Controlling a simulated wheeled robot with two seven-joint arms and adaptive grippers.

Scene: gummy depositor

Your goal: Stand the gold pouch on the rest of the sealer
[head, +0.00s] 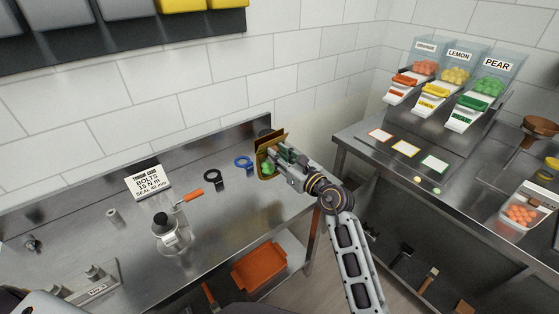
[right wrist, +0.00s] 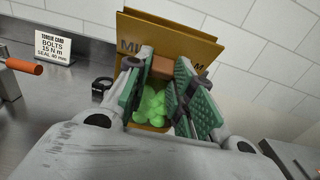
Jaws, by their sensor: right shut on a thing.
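The gold pouch (head: 266,168) is held at the end of my right arm over the far right part of the left steel bench. My right gripper (head: 282,160) is shut on it. In the right wrist view the pouch (right wrist: 168,38) stands roughly upright, slightly tilted, between the green-padded fingers of the gripper (right wrist: 163,92). Dark letters show on its upper part and bright green pieces show low on it. The fingers hide its sides. A metal device with an orange handle (head: 193,194) stands on the bench; I cannot tell whether it is the sealer. My left gripper is out of view.
A black ring (head: 212,178) and a blue ring (head: 243,162) stand left of the pouch. A white card (head: 148,182) stands near the back wall. An orange bin (head: 259,267) sits below the bench. Candy dispensers (head: 458,90) stand on the right bench, across a gap.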

